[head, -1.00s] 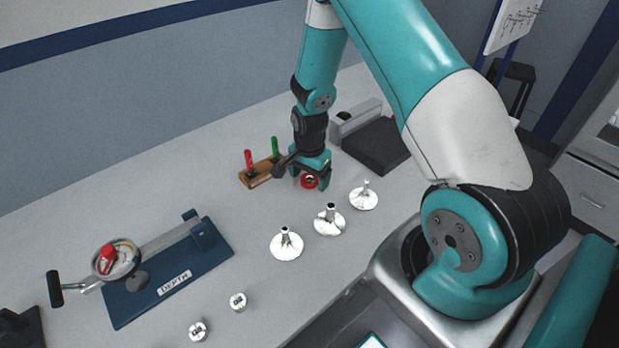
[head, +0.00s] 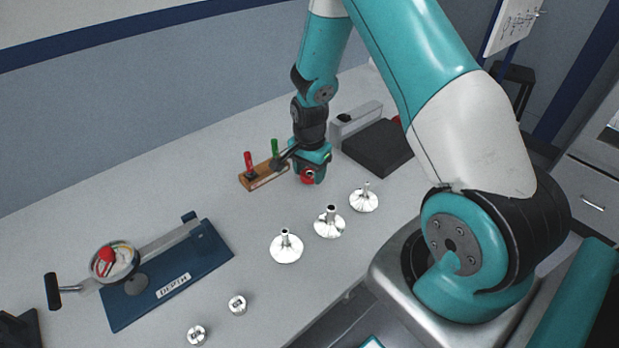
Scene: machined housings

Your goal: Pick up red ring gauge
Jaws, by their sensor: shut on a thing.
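The red ring gauge (head: 307,177) is a small red ring with a dark middle. It is at the tip of my gripper (head: 310,175), which points down over the back middle of the bench. My gripper is shut on the ring, with a teal finger beside it. The fingers partly hide the ring, and I cannot tell how far it is above the bench top.
A wooden block (head: 264,174) with red and green handled gauges stands just left of my gripper. Several shiny flanged housings (head: 329,222) stand in front. A dark plate (head: 378,148) lies to the right. A blue depth gauge stand (head: 172,278) is at left.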

